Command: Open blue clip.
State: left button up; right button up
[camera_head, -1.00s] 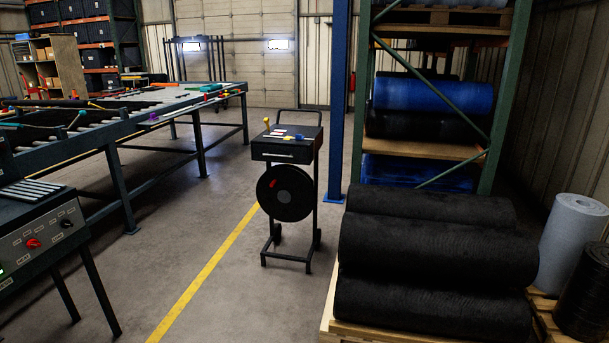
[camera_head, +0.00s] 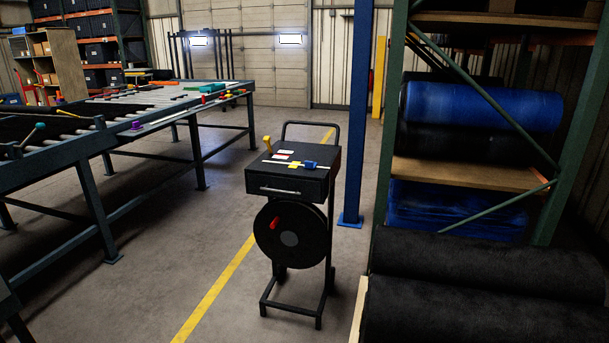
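A small blue piece (camera_head: 310,164) lies on top of the black cart (camera_head: 270,182), near its right edge. It is too small to tell whether it is a clip, or open or shut. The long roller table (camera_head: 110,158) at the left carries small coloured pieces along its edge, among them a purple one (camera_head: 136,125) and a teal one (camera_head: 40,126). No clearly blue clip can be made out there. Neither of my grippers is in view.
Black rolls (camera_head: 490,270) fill the lower right, beside a rack with blue rolls (camera_head: 480,106). A blue post (camera_head: 357,120) stands behind the cart. Open floor with a yellow line (camera_head: 215,290) lies between table and cart.

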aim_at(310, 165)
jog(key=i+z, duration=0.1)
jog(key=i, duration=0.35)
jog(key=i+j+z, duration=0.15)
jog(key=z, duration=0.25)
jog(key=i+j+z, duration=0.2)
jog(key=z, duration=0.25)
jog(key=i+j+z, duration=0.1)
jog(key=j+z, duration=0.3)
